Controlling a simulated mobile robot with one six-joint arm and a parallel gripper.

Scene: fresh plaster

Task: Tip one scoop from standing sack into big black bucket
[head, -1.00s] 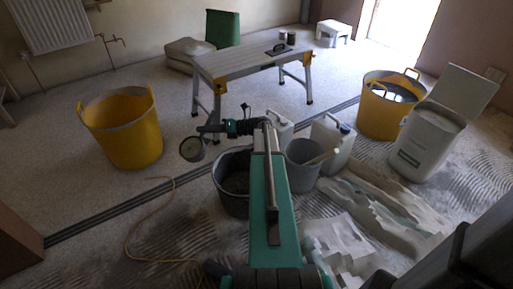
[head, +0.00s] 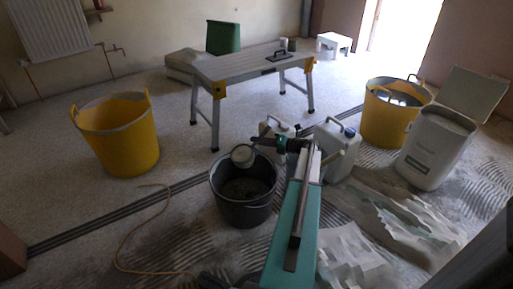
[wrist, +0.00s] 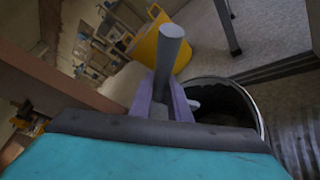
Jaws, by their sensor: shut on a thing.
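The big black bucket (head: 228,212) stands on the floor in the middle of the head view, with dark grey stuff low inside. Its rim and dark inside show at the right of the wrist view (wrist: 262,122). My gripper (head: 272,143) is shut on the handle of a scoop (head: 243,155). The wrist view shows the grey handle (wrist: 170,48) between purple fingers (wrist: 164,104). The standing sack (head: 432,155), white with a green label, is open-topped at far right.
White jerrycans (head: 338,150) stand just right of the bucket, partly behind my arm. A yellow tub (head: 118,140) is at left, another yellow tub (head: 390,125) at back right. A workbench (head: 240,68) stands behind. Torn sheets (head: 395,225) and a cable (head: 133,228) lie on the floor.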

